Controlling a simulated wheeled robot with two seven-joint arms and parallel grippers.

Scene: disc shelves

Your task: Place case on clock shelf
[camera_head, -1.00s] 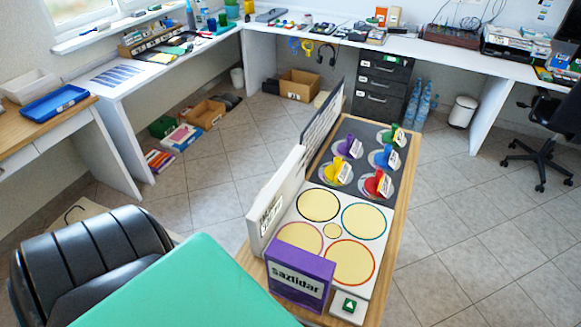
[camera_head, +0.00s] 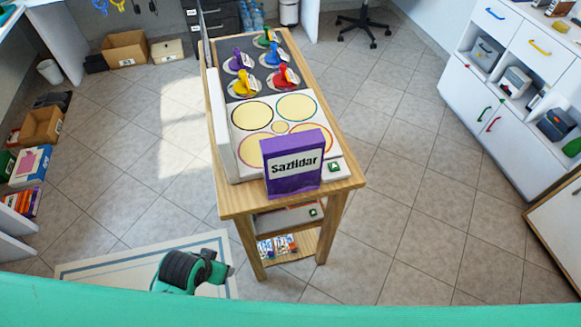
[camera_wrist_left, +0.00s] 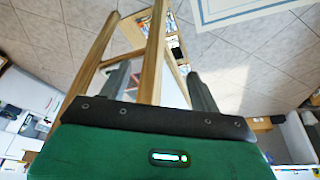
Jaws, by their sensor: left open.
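I cannot tell which thing is the task's case, and no clock is clearly visible. A purple box lettered "Sazlidar" (camera_head: 292,163) stands upright at the near end of the wooden stand (camera_head: 335,188). Several small printed items (camera_head: 277,246), perhaps cases, lie on the stand's low shelf; they show small in the left wrist view (camera_wrist_left: 177,52). A dark and green part of my left arm shows low over the floor mat, left of the stand, in the head view. My right gripper is out of view.
The stand's top holds a white board with coloured circles (camera_head: 220,130) and several coloured handled discs (camera_head: 245,83). A white cabinet (camera_head: 447,80) on the right has open compartments with grey boxes (camera_head: 514,81). A pale mat (camera_head: 110,272) lies on the floor. Tiled floor right of the stand is clear.

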